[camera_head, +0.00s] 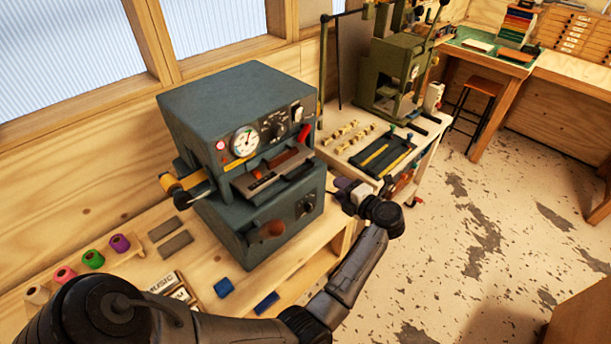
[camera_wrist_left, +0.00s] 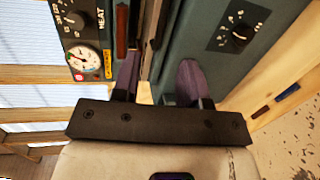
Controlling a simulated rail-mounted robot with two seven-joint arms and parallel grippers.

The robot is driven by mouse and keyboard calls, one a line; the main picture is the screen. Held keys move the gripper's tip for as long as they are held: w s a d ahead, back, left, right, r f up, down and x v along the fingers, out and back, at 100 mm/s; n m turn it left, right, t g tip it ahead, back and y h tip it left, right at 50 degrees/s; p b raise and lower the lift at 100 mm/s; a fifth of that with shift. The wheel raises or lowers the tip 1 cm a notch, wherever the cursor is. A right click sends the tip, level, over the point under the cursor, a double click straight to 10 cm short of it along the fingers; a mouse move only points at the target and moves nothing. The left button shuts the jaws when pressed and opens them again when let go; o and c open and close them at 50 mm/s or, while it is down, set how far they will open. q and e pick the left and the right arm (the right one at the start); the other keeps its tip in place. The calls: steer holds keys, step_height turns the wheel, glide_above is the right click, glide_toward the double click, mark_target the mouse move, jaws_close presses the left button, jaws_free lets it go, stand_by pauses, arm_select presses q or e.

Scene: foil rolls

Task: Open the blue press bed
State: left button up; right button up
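The blue press (camera_head: 245,150) is a blue-grey box machine on the wooden bench, in the middle of the head view. Its bed (camera_head: 270,174) is a dark ledge with a brown strip in the front opening, below the dial. My left gripper (camera_head: 340,188) is just right of the press front. In the left wrist view its two purple-grey fingers (camera_wrist_left: 157,80) are spread apart, pointing at the press front. The bed's edge (camera_wrist_left: 150,40) shows beyond the gap between them; I cannot tell whether they touch it. The right gripper is out of view.
A green press (camera_head: 392,70) stands behind on a side table. The floor at right is clear.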

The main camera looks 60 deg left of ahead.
mark_target(302, 174)
arm_select(q)
steer(key=shift+g+h, duration=0.3)
steer(key=shift+g, duration=0.4)
steer(key=x, duration=0.4)
steer(key=s+p+x, duration=0.1)
steer(key=x, duration=0.9)
steer(key=shift+s+d+f, duration=0.2)
steer(key=shift+d, duration=0.05)
steer(key=shift+c, duration=0.2)
jaws_close()
